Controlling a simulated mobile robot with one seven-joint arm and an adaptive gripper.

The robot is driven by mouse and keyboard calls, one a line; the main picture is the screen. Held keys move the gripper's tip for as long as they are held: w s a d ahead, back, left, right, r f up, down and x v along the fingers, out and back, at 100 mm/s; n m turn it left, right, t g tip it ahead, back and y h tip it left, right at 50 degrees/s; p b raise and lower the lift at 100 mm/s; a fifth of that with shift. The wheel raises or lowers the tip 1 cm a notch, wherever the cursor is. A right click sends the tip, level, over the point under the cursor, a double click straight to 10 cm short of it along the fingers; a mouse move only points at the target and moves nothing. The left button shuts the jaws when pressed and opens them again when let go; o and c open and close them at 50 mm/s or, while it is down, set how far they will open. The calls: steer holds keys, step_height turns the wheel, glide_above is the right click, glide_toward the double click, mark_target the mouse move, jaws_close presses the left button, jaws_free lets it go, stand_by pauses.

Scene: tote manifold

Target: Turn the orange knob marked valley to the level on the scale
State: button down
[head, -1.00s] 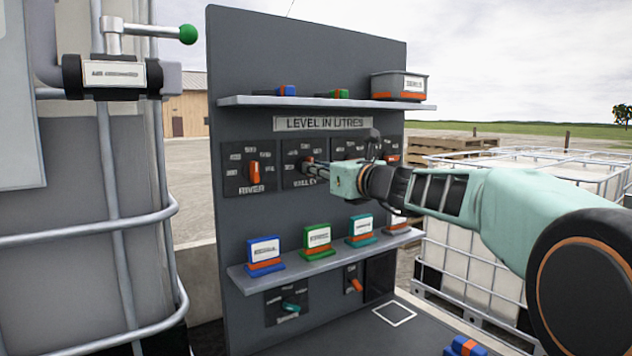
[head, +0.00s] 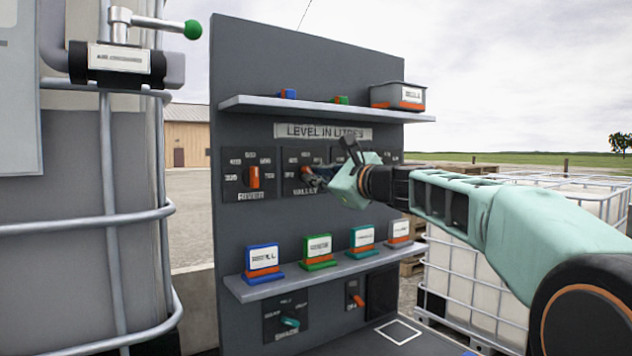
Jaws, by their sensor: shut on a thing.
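The valley knob's dark plate (head: 294,158) is on the grey panel under the "LEVEL IN LITRES" sign (head: 322,131), right of the river plate. My gripper (head: 309,175) reaches in from the right, its fingers at the middle of the valley plate and shut on the valley knob. The fingers mostly hide the knob, so I cannot read its angle. Several scale numbers show around it, too small to read surely, and my gripper covers the right part of the scale.
The orange river knob (head: 254,177) stands just left, pointing about upright. A lower shelf (head: 300,280) carries several labelled blocks below my gripper. An upper shelf (head: 330,108) holds a grey bin (head: 398,96). A caged tank (head: 85,240) stands at the left.

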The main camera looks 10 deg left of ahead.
stand_by(0.3)
steer(key=c, duration=2)
jaws_free()
steer(key=shift+s+d, duration=0.1)
steer(key=shift+d, duration=0.05)
steer(key=v, duration=1.1)
steer(key=shift+s+d, duration=0.25)
